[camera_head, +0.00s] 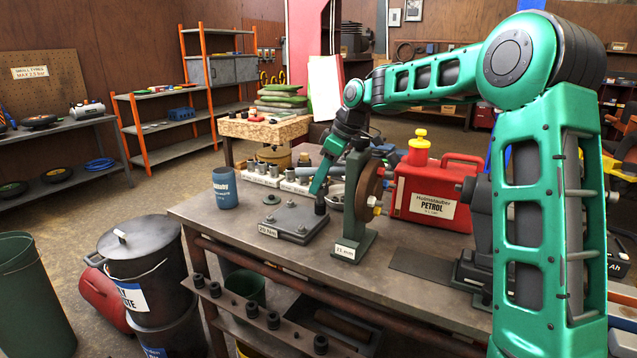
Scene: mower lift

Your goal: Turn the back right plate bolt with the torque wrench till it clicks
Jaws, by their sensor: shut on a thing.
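The steel plate (287,226) lies on the workbench (215,212) with a "20 Nm" label at its front left. Bolt heads show on it; its back right corner is covered by a dark socket-like end (320,206). My gripper (329,163) is above that corner, pointing down, and is shut on what appears to be the torque wrench. The wrench is mostly hidden by my gripper and arm. I cannot tell whether the socket is fully seated on the back right bolt.
A green stand (356,215) with a brown wheel is close right of the plate. Right of it is a red petrol can (432,193). A rail of sockets (251,309) runs below the front edge.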

